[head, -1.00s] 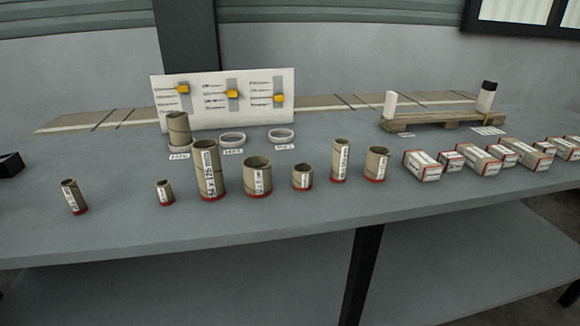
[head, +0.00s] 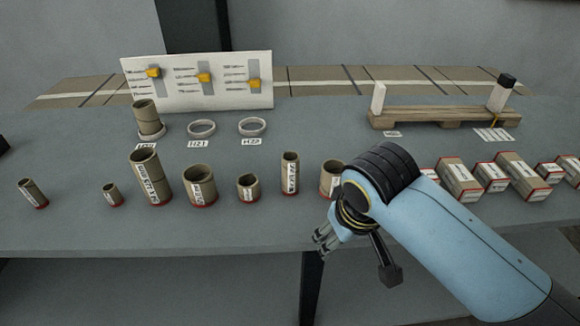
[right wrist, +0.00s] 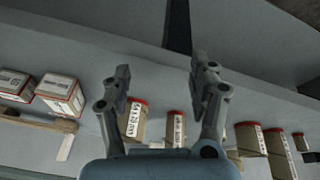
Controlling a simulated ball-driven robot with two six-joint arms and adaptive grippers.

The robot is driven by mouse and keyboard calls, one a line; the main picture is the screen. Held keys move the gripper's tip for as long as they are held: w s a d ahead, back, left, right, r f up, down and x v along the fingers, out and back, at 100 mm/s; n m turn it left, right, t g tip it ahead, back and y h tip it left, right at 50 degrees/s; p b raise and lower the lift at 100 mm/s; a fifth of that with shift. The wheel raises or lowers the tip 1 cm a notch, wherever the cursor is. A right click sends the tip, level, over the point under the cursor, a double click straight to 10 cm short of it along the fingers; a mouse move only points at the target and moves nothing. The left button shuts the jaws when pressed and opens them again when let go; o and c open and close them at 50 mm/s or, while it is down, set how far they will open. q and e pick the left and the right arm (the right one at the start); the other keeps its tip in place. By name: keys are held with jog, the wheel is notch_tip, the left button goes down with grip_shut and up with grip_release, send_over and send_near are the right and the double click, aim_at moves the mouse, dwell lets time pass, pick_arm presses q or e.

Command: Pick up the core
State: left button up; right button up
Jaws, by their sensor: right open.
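Several brown cardboard cores with white labels and red bottom rims stand in a row along the table front. They include a small one (head: 112,195), a tall one (head: 150,178), a wide one (head: 200,186), a short one (head: 248,187), a slim one (head: 290,173) and one partly hidden by my right arm (head: 332,178). Another core (head: 32,193) stands at the far left. My right gripper (head: 325,238) is open and empty, in front of the row's right end. In the right wrist view, a core (right wrist: 135,120) and the slim core (right wrist: 176,128) show beyond the open fingers (right wrist: 160,72).
Behind the row, a core (head: 148,117) stands in a ring beside two empty white rings (head: 201,128). A white board (head: 200,82) with yellow sliders stands behind them. A wooden pallet (head: 440,117) is at back right. Several labelled boxes (head: 460,180) lie right, partly behind my arm.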

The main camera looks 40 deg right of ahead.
aim_at(289, 159)
jog(key=w+r+m, duration=0.1)
jog(key=w, duration=0.1)
jog(key=w+r+m, duration=0.1)
jog(key=w+r, duration=0.1)
jog(key=w, duration=0.1)
jog(key=w+r+m, duration=0.1)
jog(key=w, duration=0.2)
jog(key=shift+w+r+m+h+p, duration=0.15)
jog(key=shift+w+m+h+p, duration=0.05)
jog(key=shift+m+h+p, duration=0.2)
jog(key=w+r+m, duration=0.4)
jog(key=w+r, duration=0.2)
jog(key=w, duration=0.1)
jog(key=shift+h, duration=0.4)
jog(key=x, duration=0.5)
jog(key=shift+w+a+p, duration=0.3)
jog(key=shift+p, duration=0.05)
jog(key=x, duration=0.5)
jog(key=shift+d+f, duration=0.1)
jog(key=shift+d, duration=0.05)
jog(key=shift+c, duration=0.2)
jog(key=c, duration=1.2)
